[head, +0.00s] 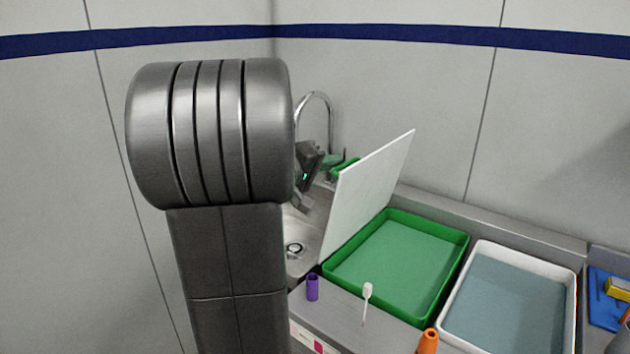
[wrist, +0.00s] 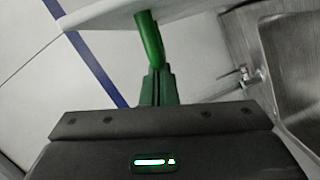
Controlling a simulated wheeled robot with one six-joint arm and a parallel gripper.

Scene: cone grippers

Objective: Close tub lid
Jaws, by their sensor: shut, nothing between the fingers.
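A green tub (head: 400,262) with pale green inside stands open on the counter. Its white lid (head: 368,190) is tilted steeply up along the tub's left side. A bright green bar (head: 346,168), seemingly a handle, sits at the lid's outer, left face. In the wrist view the bar (wrist: 149,38) meets a pale panel (wrist: 135,10), likely the lid. My gripper (wrist: 158,84) has dark green fingers, shut with nothing between them. Their tips are right at the bar's end; I cannot tell whether they touch. In the head view my gripper (head: 330,160) is left of the lid, over the sink side.
A sink (head: 300,232) with a curved tap (head: 315,96) lies behind and left of the tub. A white tray (head: 510,300) stands right of the tub. A purple tube (head: 312,288), white brush-like item (head: 366,300) and orange item (head: 428,342) stand in front.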

